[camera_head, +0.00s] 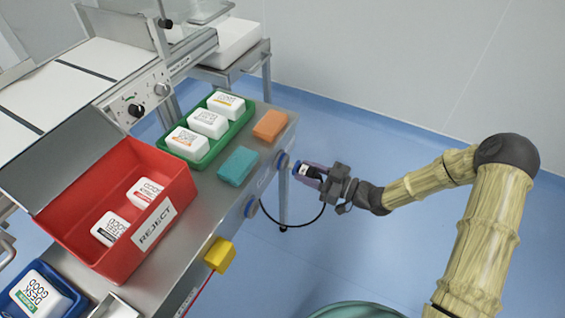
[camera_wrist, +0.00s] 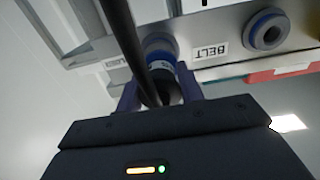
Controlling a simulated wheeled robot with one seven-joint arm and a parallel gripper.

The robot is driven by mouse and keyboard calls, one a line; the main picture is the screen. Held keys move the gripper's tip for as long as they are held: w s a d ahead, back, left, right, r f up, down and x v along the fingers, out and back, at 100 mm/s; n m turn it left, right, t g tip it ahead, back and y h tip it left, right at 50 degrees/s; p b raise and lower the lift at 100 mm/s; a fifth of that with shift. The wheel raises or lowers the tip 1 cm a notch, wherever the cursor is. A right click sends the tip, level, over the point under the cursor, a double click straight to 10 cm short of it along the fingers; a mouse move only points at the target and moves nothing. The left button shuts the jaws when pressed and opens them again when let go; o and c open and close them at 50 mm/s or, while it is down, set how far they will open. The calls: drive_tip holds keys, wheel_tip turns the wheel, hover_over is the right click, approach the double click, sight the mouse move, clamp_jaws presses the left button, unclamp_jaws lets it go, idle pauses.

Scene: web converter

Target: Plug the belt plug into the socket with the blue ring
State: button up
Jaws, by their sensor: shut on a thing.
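My gripper (camera_head: 308,172) is shut on the belt plug (camera_head: 298,169), a dark plug with a pale and blue band. The plug points at the bench's side panel. It also shows between my fingers (camera_wrist: 160,95) in the wrist view. Just beyond it is a round socket with a grey-blue ring (camera_head: 282,160), partly hidden by plug and cable in the wrist view (camera_wrist: 158,42). I cannot tell whether plug and socket touch. A second socket with a clear blue ring (camera_wrist: 268,32) sits to the right, past the BELT label (camera_wrist: 211,52); it is lower in the head view (camera_head: 251,207).
A black cable (camera_wrist: 122,40) crosses the wrist view and loops below my gripper in the head view. A yellow box (camera_head: 220,254) sticks out along the bench edge. The red REJECT bin (camera_head: 180,185), green tray (camera_head: 222,140) and sponges stand on top. Floor space right is open.

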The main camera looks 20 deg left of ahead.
drive_tip(key=shift+s+d+p, duration=0.15)
drive_tip(key=shift+d+p, duration=0.25)
drive_tip(key=shift+d, duration=2.05)
drive_tip(key=w+d+m+t+h, duration=0.2)
drive_tip(key=d+m+t+h, duration=0.2)
drive_tip(key=d, duration=0.4)
drive_tip(key=w+d+f+m+t+h, duration=0.1)
drive_tip(key=w+d+m+t+h, duration=0.2)
drive_tip(key=d, duration=0.5)
drive_tip(key=w+d+f+m+t+h, duration=0.1)
drive_tip(key=w+d+m+t+h, duration=0.2)
drive_tip(key=d+m+t+h, duration=0.2)
drive_tip(key=d+m+t, duration=0.1)
drive_tip(key=d+t, duration=0.2)
drive_tip(key=d, duration=0.1)
drive_tip(key=shift+w+m+t+h, duration=0.25)
drive_tip(key=shift+m+t+h, duration=0.05)
drive_tip(key=shift+h, duration=0.1)
drive_tip(key=shift+d, duration=0.1)
